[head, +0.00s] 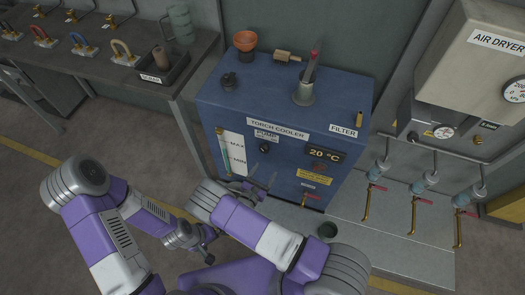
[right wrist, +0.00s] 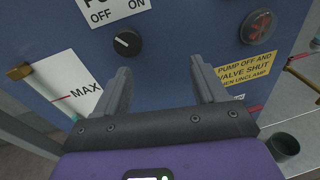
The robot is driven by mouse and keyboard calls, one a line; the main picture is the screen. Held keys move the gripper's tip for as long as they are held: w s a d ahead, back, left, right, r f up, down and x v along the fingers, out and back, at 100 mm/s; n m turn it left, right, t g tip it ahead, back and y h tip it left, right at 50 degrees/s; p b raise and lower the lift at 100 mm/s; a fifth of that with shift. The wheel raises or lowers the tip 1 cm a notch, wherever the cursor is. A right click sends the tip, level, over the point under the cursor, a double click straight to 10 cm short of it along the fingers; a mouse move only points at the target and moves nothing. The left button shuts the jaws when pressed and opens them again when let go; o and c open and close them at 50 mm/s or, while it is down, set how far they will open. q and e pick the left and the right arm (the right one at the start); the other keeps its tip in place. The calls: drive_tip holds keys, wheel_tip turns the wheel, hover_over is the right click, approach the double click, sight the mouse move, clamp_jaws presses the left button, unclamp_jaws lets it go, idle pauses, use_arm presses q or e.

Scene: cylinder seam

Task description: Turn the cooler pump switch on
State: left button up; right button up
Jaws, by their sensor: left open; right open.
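The blue torch cooler (head: 277,125) stands at the centre of the head view. Its black pump switch knob (head: 265,148) is on the front panel under the pump label. In the right wrist view the knob (right wrist: 127,43) shows a white mark pointing up and left, toward OFF. My right gripper (head: 262,184) is open and empty in front of the panel, below the knob. In the right wrist view its fingers (right wrist: 163,82) are apart, with the knob above the left finger, not between them. My left gripper (head: 207,246) is open, low and away from the cooler.
A MAX/MIN level gauge (head: 232,153) is left of the knob. A dark cup (head: 327,231) stands below right. Pipes with red-handled valves (head: 370,195) are further right.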

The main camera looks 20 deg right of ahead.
sight(264, 151)
drive_tip(key=w, duration=0.2)
drive_tip(key=w+d+r+n+t+y+b, duration=0.1)
drive_tip(key=w, duration=0.2)
drive_tip(key=w+t, duration=0.1)
drive_tip(key=w, duration=0.2)
drive_tip(key=shift+d+r+n+b, duration=0.25)
drive_tip(key=shift+n+b, duration=0.05)
drive_tip(key=shift+b, duration=0.05)
drive_tip(key=c, duration=1.1)
drive_tip(key=shift+o, duration=0.2)
